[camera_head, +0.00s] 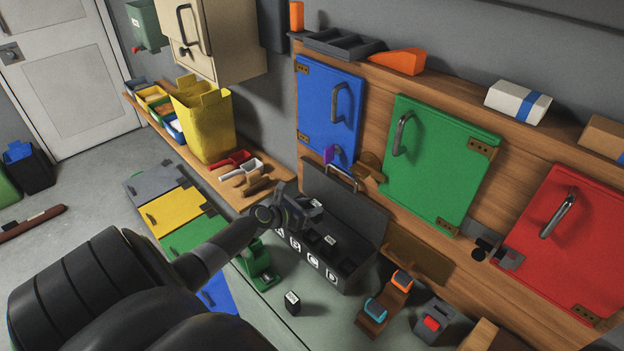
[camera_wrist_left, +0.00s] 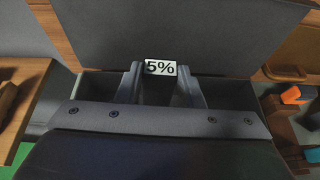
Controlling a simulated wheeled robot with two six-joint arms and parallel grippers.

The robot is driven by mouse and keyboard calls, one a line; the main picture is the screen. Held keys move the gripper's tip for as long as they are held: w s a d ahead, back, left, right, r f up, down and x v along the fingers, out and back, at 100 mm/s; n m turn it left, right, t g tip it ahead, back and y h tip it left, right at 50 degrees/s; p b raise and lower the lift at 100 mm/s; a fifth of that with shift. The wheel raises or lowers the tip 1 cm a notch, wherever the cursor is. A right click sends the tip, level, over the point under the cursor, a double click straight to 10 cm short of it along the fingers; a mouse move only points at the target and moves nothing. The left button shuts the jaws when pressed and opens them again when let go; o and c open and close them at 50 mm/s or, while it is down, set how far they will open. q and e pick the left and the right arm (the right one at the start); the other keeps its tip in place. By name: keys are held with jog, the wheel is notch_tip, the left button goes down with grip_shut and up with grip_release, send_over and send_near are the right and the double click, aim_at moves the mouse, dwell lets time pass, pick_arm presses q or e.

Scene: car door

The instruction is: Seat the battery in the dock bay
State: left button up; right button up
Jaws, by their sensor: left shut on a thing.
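The dock (camera_head: 345,275) is a dark box on the bench with its lid (camera_head: 345,205) raised and bays marked A to D along the front. Whether this battery is inside a bay or just above one, I cannot tell. A white-labelled block (camera_head: 330,239) shows in the dock near the middle bays. Another dark battery (camera_head: 291,302) stands on the bench in front of the dock. My right gripper is not in view.
A green holder (camera_head: 259,262) stands left of the dock. A brown stand (camera_head: 384,304) with orange and blue pieces and a grey box with a red button (camera_head: 432,323) are to the right. Blue, green (camera_head: 440,160) and red cabinet doors are behind. Scoops (camera_head: 240,165) lie on the left shelf.

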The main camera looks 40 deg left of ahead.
pick_arm(q)
jog(key=shift+a+f, duration=0.25)
jog(key=shift+a, duration=0.2)
jog(key=b, duration=0.4)
send_over(307, 243)
notch_tip(307, 243, down, 5)
notch_tip(307, 243, down, 4)
jog(key=shift+f+b, duration=0.25)
jog(key=shift+b, duration=0.75)
jog(key=shift+w+f, duration=0.1)
jog(key=shift+f, duration=0.2)
jog(key=shift+f+b, duration=0.2)
jog(key=shift+b, duration=0.15)
jog(key=o, duration=1)
jog(key=shift+o, duration=0.2)
jog(key=shift+r, duration=0.1)
